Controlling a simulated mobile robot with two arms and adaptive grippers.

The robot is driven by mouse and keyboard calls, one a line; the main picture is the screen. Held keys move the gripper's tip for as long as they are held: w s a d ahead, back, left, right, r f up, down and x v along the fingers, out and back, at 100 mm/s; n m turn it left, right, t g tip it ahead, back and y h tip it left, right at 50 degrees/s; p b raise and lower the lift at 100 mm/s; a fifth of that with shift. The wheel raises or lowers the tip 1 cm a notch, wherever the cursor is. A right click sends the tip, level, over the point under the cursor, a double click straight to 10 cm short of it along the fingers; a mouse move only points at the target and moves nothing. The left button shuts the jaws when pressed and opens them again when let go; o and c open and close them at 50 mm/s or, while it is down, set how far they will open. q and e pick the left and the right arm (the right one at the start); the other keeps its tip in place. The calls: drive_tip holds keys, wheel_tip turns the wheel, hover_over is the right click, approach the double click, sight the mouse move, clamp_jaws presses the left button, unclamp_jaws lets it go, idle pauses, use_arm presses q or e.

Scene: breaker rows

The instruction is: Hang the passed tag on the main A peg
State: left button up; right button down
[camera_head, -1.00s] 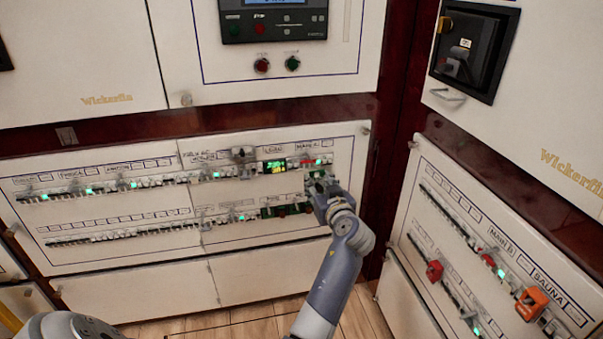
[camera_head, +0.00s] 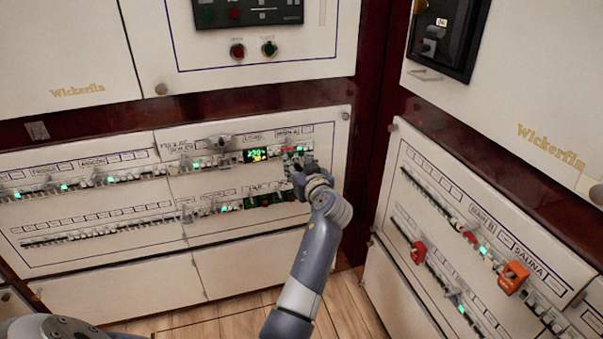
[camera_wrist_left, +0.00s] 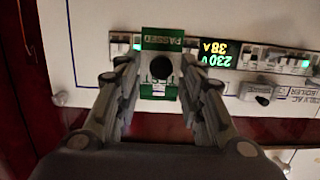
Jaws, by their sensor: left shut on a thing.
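My left gripper (camera_head: 295,168) is shut on a small green and white tag (camera_head: 297,155) in front of the left panel, near the Main A label (camera_head: 288,132). In the left wrist view the tag (camera_wrist_left: 161,41) lies between the two fingertips (camera_wrist_left: 160,84), flat toward the panel. A dark round spot shows at its middle; I cannot tell whether it is a hole or a peg. The peg itself is not clearly visible, and the tag covers part of the breaker row. My right gripper is not in view.
A lit meter (camera_head: 256,155) sits just left of the tag; the left wrist view shows it upside down (camera_wrist_left: 216,54). Breaker rows run along the left panel (camera_head: 225,255). The right panel carries a red lockout piece (camera_head: 418,251) and an orange one (camera_head: 513,277).

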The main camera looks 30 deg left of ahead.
use_arm(q)
drive_tip(key=shift+b+x, duration=0.35)
drive_tip(key=shift+x, duration=0.9)
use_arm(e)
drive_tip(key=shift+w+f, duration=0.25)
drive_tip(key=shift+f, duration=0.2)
use_arm(q)
drive_tip(key=shift+r, duration=0.2)
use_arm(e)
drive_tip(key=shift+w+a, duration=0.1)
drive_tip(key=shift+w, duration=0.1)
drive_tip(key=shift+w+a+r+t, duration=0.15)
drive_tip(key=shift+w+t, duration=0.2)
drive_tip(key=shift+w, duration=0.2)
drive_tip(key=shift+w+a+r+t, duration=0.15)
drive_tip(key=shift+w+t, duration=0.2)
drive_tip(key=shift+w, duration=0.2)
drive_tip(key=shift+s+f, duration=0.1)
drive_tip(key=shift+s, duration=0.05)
use_arm(q)
drive_tip(key=shift+b, duration=0.3)
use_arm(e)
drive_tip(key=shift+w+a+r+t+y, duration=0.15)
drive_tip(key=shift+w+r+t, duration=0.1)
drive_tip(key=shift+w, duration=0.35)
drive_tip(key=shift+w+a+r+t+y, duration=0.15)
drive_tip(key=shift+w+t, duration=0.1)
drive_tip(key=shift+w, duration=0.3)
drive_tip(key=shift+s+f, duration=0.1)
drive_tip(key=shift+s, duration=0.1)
